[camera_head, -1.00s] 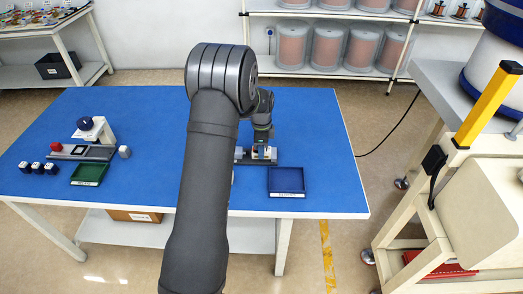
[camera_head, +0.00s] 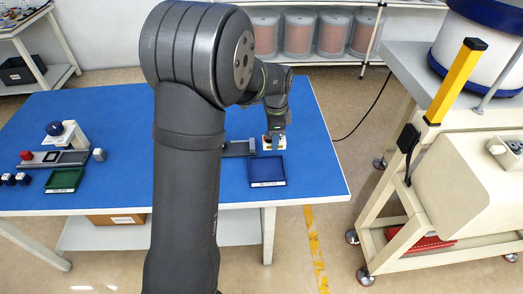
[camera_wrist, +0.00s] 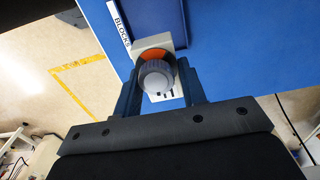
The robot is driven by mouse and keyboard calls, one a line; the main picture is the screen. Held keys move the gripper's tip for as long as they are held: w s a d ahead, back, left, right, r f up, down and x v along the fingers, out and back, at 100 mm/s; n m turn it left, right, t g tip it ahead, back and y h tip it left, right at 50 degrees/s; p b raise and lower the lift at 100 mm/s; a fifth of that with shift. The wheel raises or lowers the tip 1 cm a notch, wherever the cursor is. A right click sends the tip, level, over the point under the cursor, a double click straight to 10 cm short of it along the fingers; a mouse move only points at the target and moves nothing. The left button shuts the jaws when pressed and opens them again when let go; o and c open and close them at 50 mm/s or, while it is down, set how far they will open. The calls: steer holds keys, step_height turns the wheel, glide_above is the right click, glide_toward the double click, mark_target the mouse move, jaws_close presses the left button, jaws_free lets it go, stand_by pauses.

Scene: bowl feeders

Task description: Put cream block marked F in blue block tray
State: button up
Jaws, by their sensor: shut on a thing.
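My gripper (camera_head: 274,137) is shut on the cream block (camera_head: 273,147), which has an orange part. In the wrist view my gripper (camera_wrist: 160,85) has the cream block (camera_wrist: 152,42) between its fingers, with an orange ring and a round grey ribbed knob on its near side. Dark marks show below the knob, but I cannot read a letter. The blue block tray (camera_head: 267,183) lies on the table just in front of the gripper in the head view. Its labelled edge (camera_wrist: 118,22) shows at the top of the wrist view. The tray looks empty.
A grey fixture (camera_head: 239,148) lies left of the gripper, partly hidden by my arm. A green tray (camera_head: 64,181), dark blocks and a second fixture (camera_head: 60,158) are at the left. The blue table (camera_head: 310,180) is clear right of the blue tray.

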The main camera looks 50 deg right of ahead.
steer(key=s+a, duration=0.3)
steer(key=s, duration=0.7)
glide_above(267, 169)
step_height(267, 169, down, 7)
steer(key=shift+a+f, duration=0.1)
steer(key=shift+f, duration=2)
steer(key=shift+f, duration=0.1)
steer(key=o, duration=1.1)
step_height(267, 169, up, 12)
steer(key=shift+r, duration=0.15)
